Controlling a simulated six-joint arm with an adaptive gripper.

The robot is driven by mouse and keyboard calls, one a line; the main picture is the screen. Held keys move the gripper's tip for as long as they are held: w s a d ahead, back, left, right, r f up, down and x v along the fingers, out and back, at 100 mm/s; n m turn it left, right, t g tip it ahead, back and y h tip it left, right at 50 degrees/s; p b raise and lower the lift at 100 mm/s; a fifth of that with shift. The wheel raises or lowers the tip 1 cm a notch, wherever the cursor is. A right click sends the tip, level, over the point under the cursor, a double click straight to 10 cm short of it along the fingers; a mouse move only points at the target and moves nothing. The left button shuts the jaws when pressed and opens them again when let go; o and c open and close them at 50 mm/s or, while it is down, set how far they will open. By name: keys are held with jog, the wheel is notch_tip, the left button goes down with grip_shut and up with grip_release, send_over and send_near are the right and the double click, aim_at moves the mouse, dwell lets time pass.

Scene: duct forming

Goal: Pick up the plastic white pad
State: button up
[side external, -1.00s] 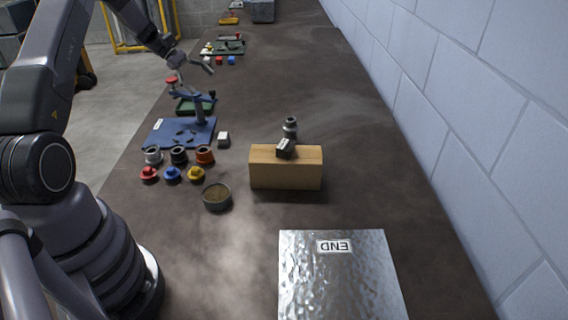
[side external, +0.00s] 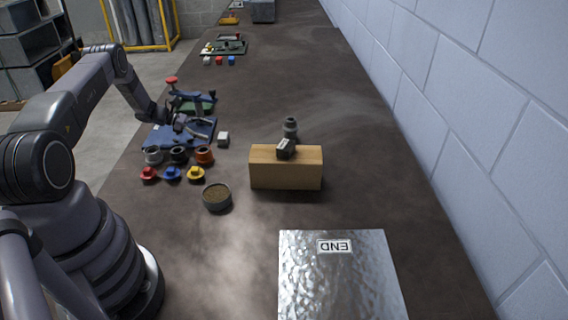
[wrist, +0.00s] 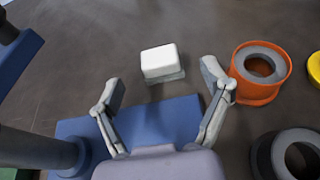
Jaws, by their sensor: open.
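The white pad (wrist: 160,60) is a small white block on a grey base on the dark table. It also shows in the side external view (side external: 223,138), just right of the blue plate. In the wrist view my gripper (wrist: 162,82) is open and empty, with one finger to either side and the pad a little beyond the fingertips, between them in the picture. In the side external view my gripper (side external: 184,124) is over the blue plate, left of the pad.
The blue plate (wrist: 165,122) with its post lies under my gripper. An orange ring-shaped part (wrist: 258,72) is close right of my right finger, with a black one (wrist: 290,155) nearer. A wooden block (side external: 286,168) stands right of the pad. The table beyond the pad is clear.

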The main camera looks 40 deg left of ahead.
aim_at(225, 135)
jog(key=shift+x, duration=2.75)
jog(key=shift+r, duration=0.1)
jog(key=c, duration=1.1)
